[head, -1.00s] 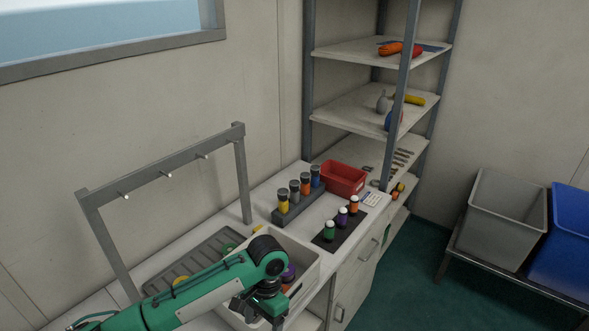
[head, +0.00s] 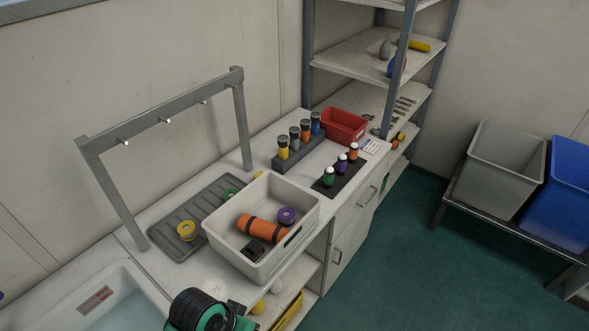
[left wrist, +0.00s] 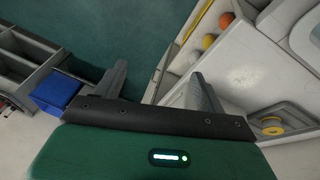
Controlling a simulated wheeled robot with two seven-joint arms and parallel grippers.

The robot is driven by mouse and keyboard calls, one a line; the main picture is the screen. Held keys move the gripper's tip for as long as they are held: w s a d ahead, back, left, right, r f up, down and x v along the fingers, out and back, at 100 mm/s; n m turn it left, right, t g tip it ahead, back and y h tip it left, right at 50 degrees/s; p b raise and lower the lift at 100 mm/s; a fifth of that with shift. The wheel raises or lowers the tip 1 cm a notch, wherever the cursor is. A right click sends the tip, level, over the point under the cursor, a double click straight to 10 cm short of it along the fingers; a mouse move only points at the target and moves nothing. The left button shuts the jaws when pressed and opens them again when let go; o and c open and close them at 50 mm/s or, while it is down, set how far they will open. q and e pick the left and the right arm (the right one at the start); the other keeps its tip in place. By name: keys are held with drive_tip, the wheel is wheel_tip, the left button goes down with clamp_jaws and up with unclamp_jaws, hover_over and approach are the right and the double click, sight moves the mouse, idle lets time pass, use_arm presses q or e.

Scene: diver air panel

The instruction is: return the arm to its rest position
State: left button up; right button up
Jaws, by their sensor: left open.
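My left arm (head: 203,312), green with a black round joint, shows at the bottom edge of the head view, in front of the counter. In the left wrist view my left gripper (left wrist: 162,85) has its two grey fingers spread wide with nothing between them. Below it are green floor and the counter's side. My right gripper is in neither view.
A white bin (head: 308,214) on the counter holds an orange cylinder (head: 262,228), a purple ring (head: 287,215) and a dark block. A grey ribbed tray (head: 170,220), a sink (head: 110,305) and a metal frame (head: 165,120) are nearby. Green floor (head: 400,260) is clear.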

use_arm(q)
drive_tip(key=s+a+n+t+y, duration=0.1)
drive_tip(key=s+a+y, duration=0.1)
drive_tip(key=s+a, duration=0.3)
drive_tip(key=s+a+n+y, duration=0.1)
drive_tip(key=s+a+n, duration=0.15)
drive_tip(key=a, duration=0.45)
wheel_tip(320, 180, down, 37)
drive_tip(key=s+m+g+b, duration=0.1)
drive_tip(key=b, duration=0.5)
drive_tip(key=s+a+f+g+b, duration=0.1)
drive_tip(key=s+a+f+b, duration=0.2)
drive_tip(key=s+f, duration=1.6)
wheel_tip(320, 180, down, 4)
drive_tip(key=shift+a+r+b, duration=0.1)
drive_tip(key=shift+a+b, duration=0.1)
drive_tip(key=shift+b, duration=0.35)
